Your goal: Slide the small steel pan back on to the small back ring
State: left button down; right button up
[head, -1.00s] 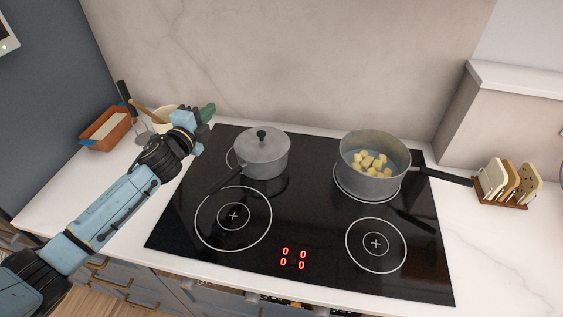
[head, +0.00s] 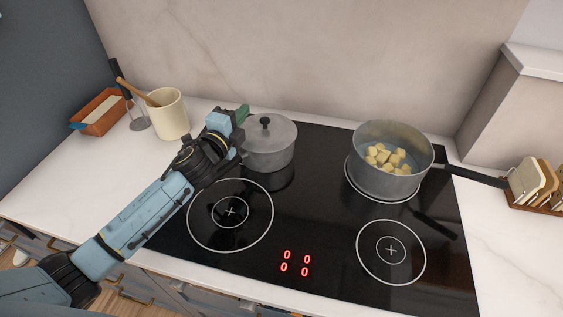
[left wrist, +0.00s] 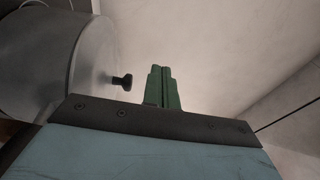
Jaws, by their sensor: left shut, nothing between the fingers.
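The small steel pan (head: 270,152), with a lid and black knob (head: 265,121), stands at the back left of the black hob (head: 318,222). My left gripper (head: 241,113) is shut and empty at the pan's back-left side, its green fingertips near lid height. I cannot tell whether it touches the pan. My gripper and forearm hide the pan's handle and the ring there. In the left wrist view the closed green fingers (left wrist: 162,88) point past the lid knob (left wrist: 122,81), with the pan (left wrist: 45,55) at the left. My right gripper is not in view.
A larger pan (head: 383,170) of pale cubes stands on the back right ring, handle pointing right. Both front rings (head: 230,212) are empty. A cream crock (head: 168,115) and terracotta dish (head: 98,116) stand left of the hob. A rack of boards (head: 535,185) is at the right.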

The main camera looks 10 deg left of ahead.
pick_arm(q)
send_over(267, 158)
jog(key=s+d, duration=0.2)
jog(key=d, duration=0.3)
jog(key=f+b, duration=0.4)
jog(key=f, duration=0.6)
jog(key=shift+w+f, duration=0.2)
jog(key=shift+w+a+r, duration=0.2)
jog(key=shift+a, duration=0.25)
jog(key=a, duration=0.1)
jog(key=w+a, duration=0.1)
jog(key=a, duration=0.2)
jog(key=shift+w+a, duration=0.15)
jog(key=shift+w, duration=0.25)
